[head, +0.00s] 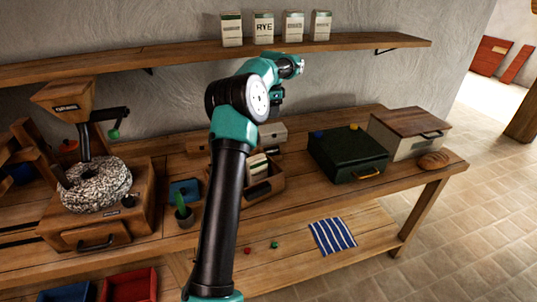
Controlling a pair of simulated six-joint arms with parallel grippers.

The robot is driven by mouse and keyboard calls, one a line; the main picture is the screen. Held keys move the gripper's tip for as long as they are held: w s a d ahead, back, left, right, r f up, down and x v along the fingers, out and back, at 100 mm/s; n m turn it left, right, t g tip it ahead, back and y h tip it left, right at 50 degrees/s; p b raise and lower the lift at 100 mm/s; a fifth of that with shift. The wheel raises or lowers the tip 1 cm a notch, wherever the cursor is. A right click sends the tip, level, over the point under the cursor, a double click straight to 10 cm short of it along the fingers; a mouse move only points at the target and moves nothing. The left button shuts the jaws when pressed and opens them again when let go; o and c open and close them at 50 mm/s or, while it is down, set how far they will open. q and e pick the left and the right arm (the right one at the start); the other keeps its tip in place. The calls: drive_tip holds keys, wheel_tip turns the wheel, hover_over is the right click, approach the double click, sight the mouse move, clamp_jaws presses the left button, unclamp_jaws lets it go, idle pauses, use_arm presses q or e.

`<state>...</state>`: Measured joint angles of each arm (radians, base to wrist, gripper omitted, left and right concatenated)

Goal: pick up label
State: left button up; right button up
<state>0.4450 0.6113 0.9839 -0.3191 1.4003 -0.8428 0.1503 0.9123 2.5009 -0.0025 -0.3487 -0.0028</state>
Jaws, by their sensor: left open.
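I cannot pick out a separate label for certain. Several pale paper packets stand on the wall shelf with printed fronts, one reading RYE (264,28). Pale card-like pieces (258,167) stand in an open wooden box (265,188) on the bench, partly hidden by my left arm. My left arm rises across the middle of the view and bends above the bench. My left gripper (278,102) is small and mostly hidden behind the wrist, high above the bench and apart from everything; it is open. My right gripper is out of view.
A stone mill (95,184) stands at left, with a small potted cactus (183,212) nearby. A dark green box (347,155), a wood-lidded bin (408,131) and bread (433,160) stand at right. A striped cloth (332,236) lies on the lower shelf. The wall shelf (190,55) overhangs the bench.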

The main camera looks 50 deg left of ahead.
use_arm(q)
hover_over(271, 153)
drive_tip(key=f, duration=1.2)
drive_tip(key=shift+w+a+f, duration=0.15)
drive_tip(key=shift+w+a, duration=0.1)
drive_tip(key=shift+w, duration=0.1)
drive_tip(key=shift+f, duration=2.6)
clamp_jaws()
